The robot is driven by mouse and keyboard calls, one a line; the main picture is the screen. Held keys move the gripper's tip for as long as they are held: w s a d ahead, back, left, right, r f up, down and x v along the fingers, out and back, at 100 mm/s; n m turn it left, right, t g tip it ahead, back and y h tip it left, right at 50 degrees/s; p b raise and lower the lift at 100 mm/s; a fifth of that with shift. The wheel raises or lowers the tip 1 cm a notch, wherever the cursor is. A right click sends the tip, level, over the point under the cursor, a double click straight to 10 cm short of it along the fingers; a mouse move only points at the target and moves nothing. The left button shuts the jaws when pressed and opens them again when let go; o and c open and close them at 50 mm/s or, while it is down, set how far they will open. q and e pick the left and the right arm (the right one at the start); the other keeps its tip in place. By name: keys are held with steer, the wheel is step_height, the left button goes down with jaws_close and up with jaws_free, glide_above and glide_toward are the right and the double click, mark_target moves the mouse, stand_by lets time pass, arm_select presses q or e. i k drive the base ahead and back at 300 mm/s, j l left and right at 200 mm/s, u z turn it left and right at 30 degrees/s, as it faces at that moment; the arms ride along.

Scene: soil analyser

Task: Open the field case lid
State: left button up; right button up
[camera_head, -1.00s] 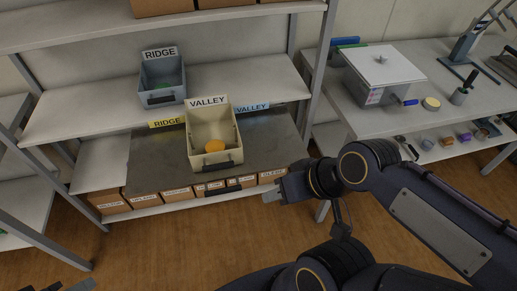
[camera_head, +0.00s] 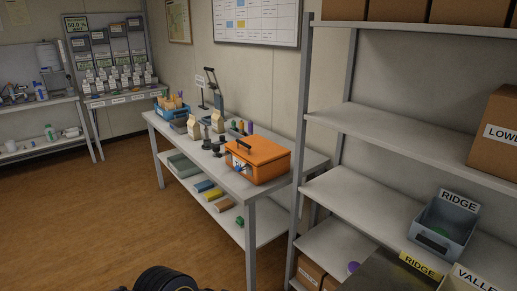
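An orange case (camera_head: 257,160) stands on the near end of the white workbench, against the wall in the middle of the view. Its lid (camera_head: 262,149) looks shut, with a dark handle on top and a blue part on its front left. I take this to be the field case. Only a dark rounded piece of my arm shows at the bottom edge. No gripper fingers are in view, and nothing of mine is near the case.
The workbench (camera_head: 228,182) also holds cartons, a blue caddy (camera_head: 172,106) and small dark items left of the case. A shelf rack (camera_head: 299,150) with a grey RIDGE bin (camera_head: 441,230) stands on the right. The wooden floor (camera_head: 110,200) in front is open.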

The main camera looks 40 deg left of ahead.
mark_target(257, 150)
steer(key=k, duration=0.6)
steer(key=u, duration=1.9)
steer(key=i+l+u, duration=0.2)
steer(key=i+l, duration=0.7)
steer(key=i+l+u, duration=0.2)
steer(key=i+l, duration=0.85)
